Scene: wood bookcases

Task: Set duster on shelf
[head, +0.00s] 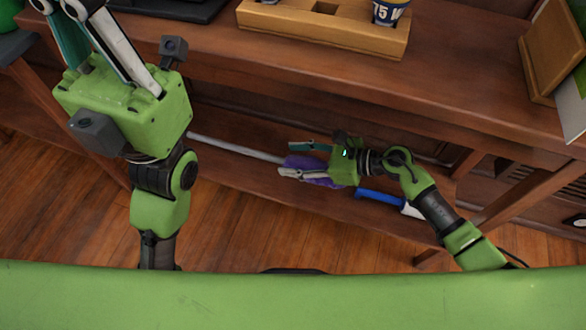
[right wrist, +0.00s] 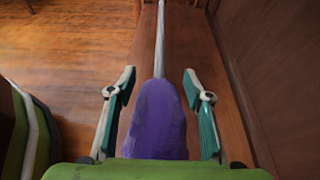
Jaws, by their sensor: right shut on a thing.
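The duster has a purple head (head: 322,182) and a long thin grey rod (head: 235,148) reaching left along the lower shelf (head: 240,172) of the wooden table. My right gripper (head: 296,160) is shut on the purple head, low over that shelf. In the right wrist view the purple head (right wrist: 158,120) lies between the two fingers, with the rod running away from me. My left gripper (head: 75,12) is raised at the upper left, away from the duster. Its fingertips are cut off by the top edge.
A blue object with a white end (head: 378,196) lies on the lower shelf, right of the gripper. The tabletop (head: 290,70) overhangs the shelf and holds a wooden tray (head: 320,32) with a blue cup (head: 389,12). A wooden stand (head: 545,50) is at the right.

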